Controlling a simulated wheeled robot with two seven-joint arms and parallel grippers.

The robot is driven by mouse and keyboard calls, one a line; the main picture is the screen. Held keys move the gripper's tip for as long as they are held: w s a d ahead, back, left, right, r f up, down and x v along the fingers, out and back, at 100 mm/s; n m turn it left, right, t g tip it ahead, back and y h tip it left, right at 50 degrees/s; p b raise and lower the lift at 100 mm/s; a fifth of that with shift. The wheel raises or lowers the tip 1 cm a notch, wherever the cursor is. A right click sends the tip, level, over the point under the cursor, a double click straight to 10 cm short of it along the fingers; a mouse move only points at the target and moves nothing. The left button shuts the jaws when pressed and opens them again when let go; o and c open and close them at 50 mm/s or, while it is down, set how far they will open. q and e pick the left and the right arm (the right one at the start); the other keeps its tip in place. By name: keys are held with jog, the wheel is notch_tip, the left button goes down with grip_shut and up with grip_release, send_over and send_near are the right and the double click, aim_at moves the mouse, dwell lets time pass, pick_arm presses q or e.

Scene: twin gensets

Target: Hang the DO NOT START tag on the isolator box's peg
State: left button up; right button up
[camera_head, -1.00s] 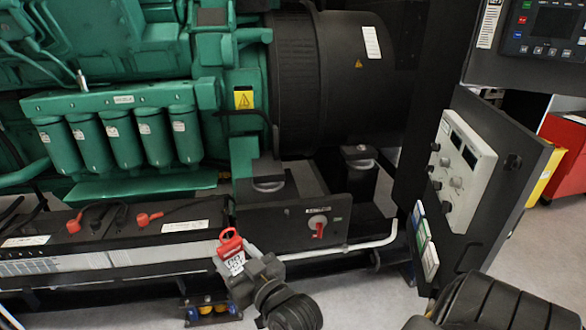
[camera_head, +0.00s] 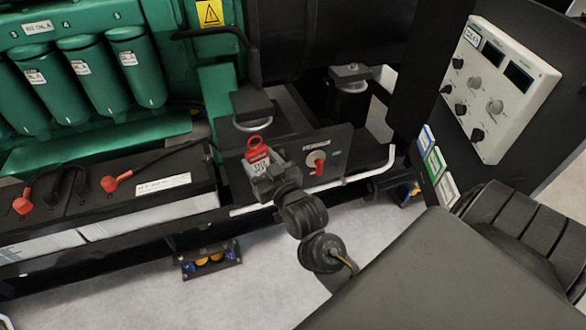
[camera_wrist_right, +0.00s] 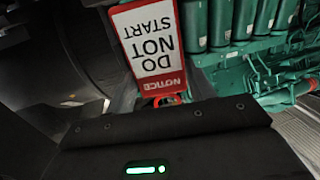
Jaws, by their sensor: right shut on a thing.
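My right gripper (camera_head: 264,176) is shut on the tag. The isolator box (camera_head: 335,169) is black with a red rotary switch (camera_head: 318,162), just right of the tag. The tag and gripper overlap the box's left side; I cannot tell whether they touch it. I cannot make out the peg. My left gripper is not in view.
A black battery tray with red terminal caps (camera_head: 108,184) lies at the left. A white pipe (camera_head: 375,172) runs along the lower front of the box. A white control panel (camera_head: 500,88) stands at the right. Grey floor (camera_head: 130,295) is open in front.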

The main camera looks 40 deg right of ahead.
pick_arm(q)
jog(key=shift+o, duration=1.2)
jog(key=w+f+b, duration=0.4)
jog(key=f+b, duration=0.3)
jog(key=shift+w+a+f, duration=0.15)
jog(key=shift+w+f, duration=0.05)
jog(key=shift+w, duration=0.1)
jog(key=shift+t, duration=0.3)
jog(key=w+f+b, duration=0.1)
jog(key=b, duration=0.1)
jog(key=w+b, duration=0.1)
jog(key=b, duration=0.1)
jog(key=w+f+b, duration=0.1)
jog(key=b, duration=0.1)
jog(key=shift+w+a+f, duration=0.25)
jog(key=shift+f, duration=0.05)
pick_arm(e)
jog(key=w+d+f+m+h, duration=0.1)
jog(key=w+d+f, duration=0.1)
jog(key=d+f, duration=0.3)
jog(key=w+d+f+m+h, duration=0.1)
jog(key=w+d+f, duration=0.2)
jog(key=f, duration=1)
jog(key=w+d+f+m+h, duration=0.1)
jog(key=w+d+f+h, duration=0.1)
jog(key=d+f, duration=0.6)
jog(key=shift+w+f+g, duration=0.15)
jog(key=shift+f+g, duration=0.25)
jog(key=shift+f, duration=0.05)
